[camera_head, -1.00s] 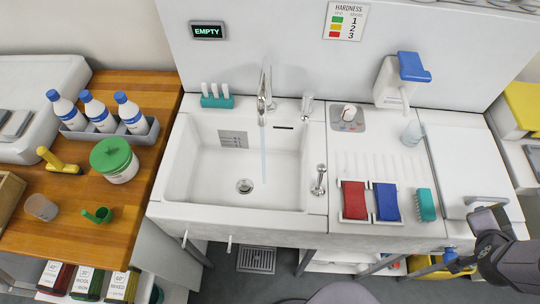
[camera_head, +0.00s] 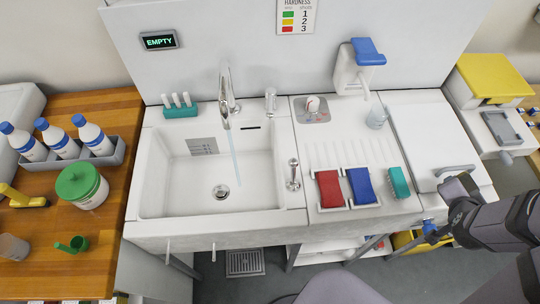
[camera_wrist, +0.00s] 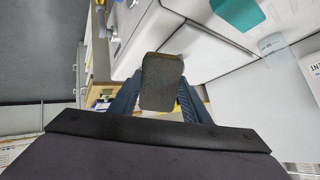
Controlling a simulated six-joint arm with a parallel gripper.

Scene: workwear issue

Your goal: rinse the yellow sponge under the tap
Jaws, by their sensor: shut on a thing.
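The tap (camera_head: 226,102) stands at the back of the white sink (camera_head: 170,225), and a thin stream of water runs from it into the basin. My gripper (camera_head: 432,231) is low at the right, in front of the counter edge and well away from the tap. In the wrist view, my gripper (camera_wrist: 158,100) is shut on a dark grey-brown block (camera_wrist: 162,78) between its dark blue fingers. No separate yellow sponge shows.
A red pad (camera_head: 330,188), a blue pad (camera_head: 361,186) and a teal brush (camera_head: 399,182) lie on the drainboard (camera_head: 322,155). A white lidded unit (camera_head: 420,125) with a grey handle (camera_head: 455,171) is at right. A small lever (camera_head: 293,174) stands at the sink's right rim. The basin looks clear.

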